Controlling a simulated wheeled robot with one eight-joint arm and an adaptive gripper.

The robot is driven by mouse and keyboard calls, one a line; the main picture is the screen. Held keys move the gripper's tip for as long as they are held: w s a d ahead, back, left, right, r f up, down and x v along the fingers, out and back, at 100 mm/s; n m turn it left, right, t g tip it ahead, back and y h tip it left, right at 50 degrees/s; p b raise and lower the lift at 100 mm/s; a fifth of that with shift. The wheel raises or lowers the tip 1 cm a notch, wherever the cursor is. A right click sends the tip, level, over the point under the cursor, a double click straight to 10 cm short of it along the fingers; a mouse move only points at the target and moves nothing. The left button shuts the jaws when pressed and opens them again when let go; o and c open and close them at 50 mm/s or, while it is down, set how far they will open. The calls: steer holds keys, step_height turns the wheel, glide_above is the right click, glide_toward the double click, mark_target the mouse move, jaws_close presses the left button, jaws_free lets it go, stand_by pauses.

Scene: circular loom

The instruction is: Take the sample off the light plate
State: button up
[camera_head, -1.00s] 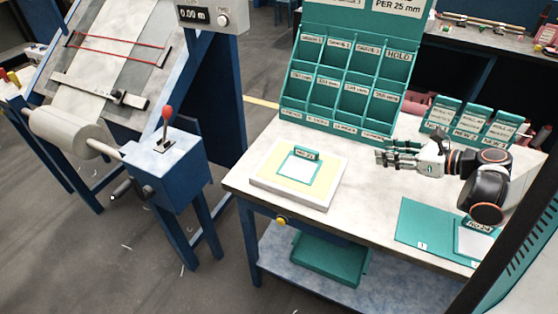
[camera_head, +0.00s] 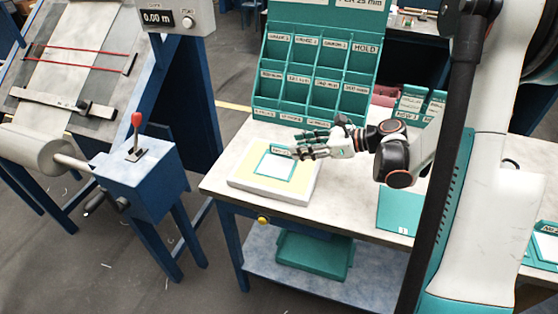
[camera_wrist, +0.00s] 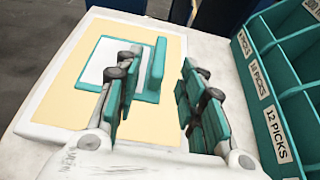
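The sample, a white square in a teal frame with a raised teal tab, lies on the light plate. In the head view the sample (camera_head: 277,168) is partly covered at its upper right by my gripper (camera_head: 283,144). In the wrist view the sample (camera_wrist: 115,62) is at upper left, its tab standing near the left finger. The light plate (camera_head: 245,182) is a pale yellow panel with a white border; it also shows in the wrist view (camera_wrist: 62,95). My gripper is open, with a wide gap between its teal-padded fingers (camera_wrist: 152,90), and nothing is held.
A teal sorting rack (camera_head: 318,75) with labelled compartments stands behind the plate; its edge shows at right in the wrist view. A teal mat (camera_head: 398,208) lies on the bench to the right. A blue machine with a red-knobbed lever (camera_head: 136,120) stands left, across a floor gap.

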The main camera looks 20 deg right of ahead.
mark_target(277, 160)
steer(key=b+x, duration=0.1)
steer(key=x, duration=0.3)
steer(key=shift+w+a+f+b, duration=0.1)
steer(key=shift+w+a+b, duration=0.1)
steer(key=shift+a+b, duration=0.2)
steer(key=shift+d, duration=0.1)
steer(key=shift+c, duration=0.3)
jaws_close()
